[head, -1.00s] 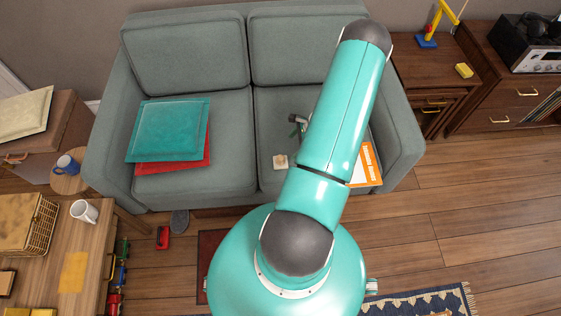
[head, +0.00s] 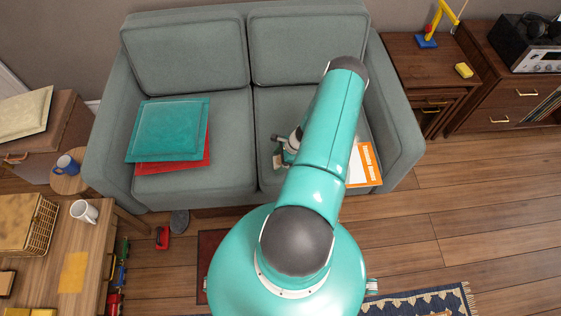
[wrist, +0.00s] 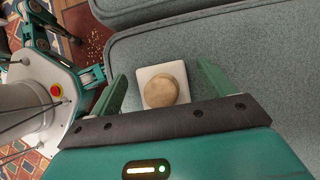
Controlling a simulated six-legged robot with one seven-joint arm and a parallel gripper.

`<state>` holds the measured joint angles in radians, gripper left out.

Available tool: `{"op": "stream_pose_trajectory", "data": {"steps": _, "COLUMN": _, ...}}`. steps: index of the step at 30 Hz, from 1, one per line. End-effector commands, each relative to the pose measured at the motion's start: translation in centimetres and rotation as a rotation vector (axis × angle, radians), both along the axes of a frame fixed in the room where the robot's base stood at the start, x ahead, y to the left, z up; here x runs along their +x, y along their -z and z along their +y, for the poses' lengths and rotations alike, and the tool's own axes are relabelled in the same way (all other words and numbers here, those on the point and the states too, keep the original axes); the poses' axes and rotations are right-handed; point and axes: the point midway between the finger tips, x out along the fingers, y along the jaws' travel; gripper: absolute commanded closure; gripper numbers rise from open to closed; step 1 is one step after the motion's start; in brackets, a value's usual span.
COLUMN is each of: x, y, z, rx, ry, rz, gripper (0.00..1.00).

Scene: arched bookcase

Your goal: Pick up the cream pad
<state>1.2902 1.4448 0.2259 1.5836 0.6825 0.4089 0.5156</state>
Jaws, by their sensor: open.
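The cream pad (wrist: 146,77) is a small pale square with a round tan disc (wrist: 165,91) on its top, lying on the grey sofa's right seat cushion near the front edge. In the wrist view it sits between the two green fingers of my gripper (wrist: 163,78), with a gap on each side. My gripper is open and empty. In the head view my gripper (head: 284,147) is over the pad's spot and hides most of it.
The grey sofa (head: 220,187) has a teal cushion (head: 168,128) on a red one (head: 172,168) at left. An orange-and-white sheet (head: 364,165) lies right of my arm. A wooden table with a white mug (head: 84,211) stands at left front. Floor at right is open.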

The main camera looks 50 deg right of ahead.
Motion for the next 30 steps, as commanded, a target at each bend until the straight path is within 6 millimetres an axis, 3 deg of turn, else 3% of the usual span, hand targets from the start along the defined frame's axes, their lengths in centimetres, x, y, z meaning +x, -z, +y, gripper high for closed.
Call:
{"op": "stream_pose_trajectory", "data": {"steps": 6, "x": 0.1, "y": 0.0, "z": 0.0, "rx": -0.001, "ry": 0.000, "rz": -0.001, "gripper": 0.20}}
{"op": "stream_pose_trajectory", "data": {"steps": 13, "x": 0.0, "y": 0.0, "z": 0.0, "rx": 0.000, "ry": -0.001, "rz": 0.000, "gripper": 0.65}}
{"op": "stream_pose_trajectory", "data": {"steps": 15, "x": 0.0, "y": 0.0, "z": 0.0, "rx": 0.000, "ry": -0.001, "rz": 0.000, "gripper": 0.71}}
{"op": "stream_pose_trajectory", "data": {"steps": 23, "x": 0.1, "y": -0.2, "z": 0.0, "rx": 0.000, "ry": -0.001, "rz": 0.000, "gripper": 0.71}}
{"op": "stream_pose_trajectory", "data": {"steps": 30, "x": 0.1, "y": -1.9, "z": -0.1, "rx": -0.002, "ry": -0.001, "rz": -0.002, "gripper": 0.71}}
